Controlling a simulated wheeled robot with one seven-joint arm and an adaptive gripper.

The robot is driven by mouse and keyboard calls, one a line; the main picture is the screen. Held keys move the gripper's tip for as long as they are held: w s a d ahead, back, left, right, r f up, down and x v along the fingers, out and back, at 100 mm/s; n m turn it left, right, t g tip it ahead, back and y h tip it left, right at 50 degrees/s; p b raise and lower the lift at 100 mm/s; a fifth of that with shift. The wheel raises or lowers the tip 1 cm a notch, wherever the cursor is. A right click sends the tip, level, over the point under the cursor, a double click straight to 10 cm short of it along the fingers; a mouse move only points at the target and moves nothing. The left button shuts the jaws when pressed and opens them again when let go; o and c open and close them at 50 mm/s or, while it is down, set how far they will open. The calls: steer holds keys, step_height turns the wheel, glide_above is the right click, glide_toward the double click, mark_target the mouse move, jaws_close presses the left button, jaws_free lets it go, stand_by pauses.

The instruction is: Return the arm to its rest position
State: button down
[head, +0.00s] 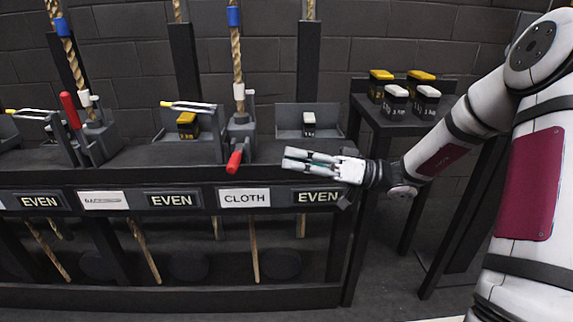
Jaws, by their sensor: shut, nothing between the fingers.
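My arm (440,152) reaches in from the right, white with dark bands and maroon panels. My gripper (290,159) is at its end, pointing left, in front of the right part of the dark bench (270,178). Its fingers are shut and hold nothing.
Ropes (237,60) rise from the bench. A yellow-topped block (187,124) and a white-topped block (309,123) stand in bays. Several similar blocks (397,98) stand on a side table (385,122) beside my arm. Another red lever (70,111) stands upright at left.

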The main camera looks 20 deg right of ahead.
steer(key=shift+s+d, duration=0.1)
steer(key=shift+d, duration=0.25)
steer(key=shift+s, duration=0.1)
